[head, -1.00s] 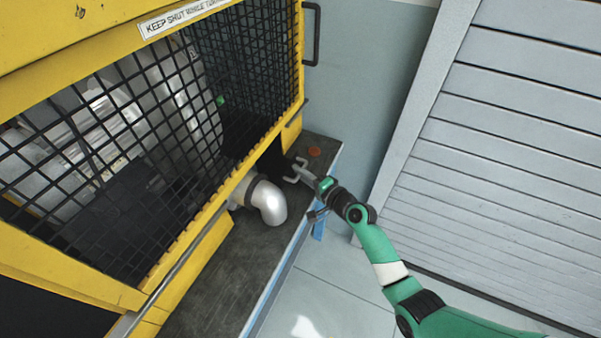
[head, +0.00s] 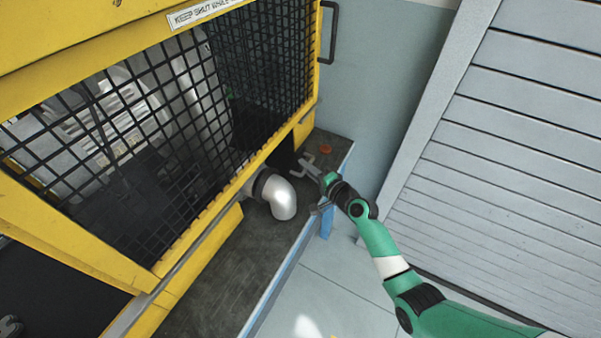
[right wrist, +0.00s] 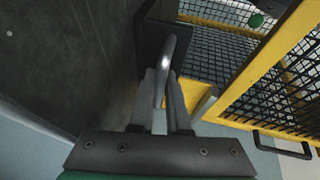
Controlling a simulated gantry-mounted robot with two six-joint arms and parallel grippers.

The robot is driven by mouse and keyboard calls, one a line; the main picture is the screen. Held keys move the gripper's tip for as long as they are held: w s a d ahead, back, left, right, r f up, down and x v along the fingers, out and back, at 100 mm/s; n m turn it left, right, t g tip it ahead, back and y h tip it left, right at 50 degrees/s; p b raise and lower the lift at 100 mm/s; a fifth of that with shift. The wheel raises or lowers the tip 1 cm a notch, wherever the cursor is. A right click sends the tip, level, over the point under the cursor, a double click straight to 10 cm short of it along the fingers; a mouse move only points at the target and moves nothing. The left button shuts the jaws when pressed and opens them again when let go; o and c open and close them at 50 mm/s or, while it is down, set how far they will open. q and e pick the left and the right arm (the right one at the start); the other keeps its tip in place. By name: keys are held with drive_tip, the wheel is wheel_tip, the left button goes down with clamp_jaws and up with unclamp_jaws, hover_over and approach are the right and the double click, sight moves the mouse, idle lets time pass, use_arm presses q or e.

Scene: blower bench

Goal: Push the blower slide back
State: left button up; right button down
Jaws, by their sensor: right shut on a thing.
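The blower slide shows as a dark plate (right wrist: 148,42) with a curved metal pull (right wrist: 170,62) in the right wrist view. My right gripper (right wrist: 164,84) has its two fingers closed around the pull, one on each side. In the head view my right gripper (head: 306,165) is at the dark opening low on the yellow machine (head: 215,218), just right of the silver elbow pipe (head: 282,198). How far the slide stands out is hard to tell in the head view.
A mesh guard (head: 180,130) covers the machine front above the dark bench top (head: 235,270). An orange-red round piece (head: 325,149) lies on the bench beyond my right gripper. A grey slatted shutter (head: 500,170) stands at the right.

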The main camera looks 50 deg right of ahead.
drive_tip(key=shift+w+a+f, duration=0.1)
drive_tip(key=shift+w+a, duration=0.15)
drive_tip(key=shift+w, duration=0.3)
drive_tip(key=shift+w+r, duration=0.2)
drive_tip(key=shift+w, duration=0.25)
drive_tip(key=c, duration=1.2)
unclamp_jaws()
drive_tip(key=shift+s, duration=0.1)
drive_tip(key=shift+o, duration=0.2)
drive_tip(key=shift+s+f, duration=0.1)
drive_tip(key=shift+s, duration=0.2)
use_arm(q)
drive_tip(key=shift+w+a+r+y, duration=0.1)
drive_tip(key=shift+w+a+y, duration=0.05)
drive_tip(key=shift+a+y, duration=0.15)
use_arm(e)
drive_tip(key=shift+w, duration=0.1)
